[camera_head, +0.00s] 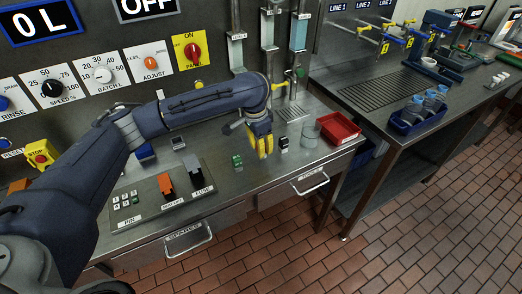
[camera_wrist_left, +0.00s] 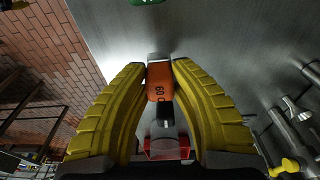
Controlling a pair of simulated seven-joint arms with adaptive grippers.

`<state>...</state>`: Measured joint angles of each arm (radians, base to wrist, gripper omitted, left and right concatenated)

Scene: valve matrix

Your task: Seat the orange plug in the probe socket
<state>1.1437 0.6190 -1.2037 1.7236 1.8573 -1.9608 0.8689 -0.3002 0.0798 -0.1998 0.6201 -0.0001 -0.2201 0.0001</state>
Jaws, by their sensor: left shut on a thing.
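My left gripper (camera_head: 261,146) has yellow fingers and hangs over the steel bench, just right of a small green block (camera_head: 237,160). In the left wrist view the fingers are shut on the orange plug (camera_wrist_left: 160,82), which bears dark digits and sits between the fingertips. In the head view the fingers hide the plug. A small black and white item (camera_head: 284,142) stands just right of the gripper. I cannot tell which thing is the probe socket. My right gripper is in neither view.
A clear glass (camera_head: 310,133) and a red tray (camera_head: 340,128) stand further right on the bench. A panel with orange and grey levers (camera_head: 165,184) lies to the left. A blue rack of cups (camera_head: 416,118) is on the other counter. The bench front edge drops to the brick floor.

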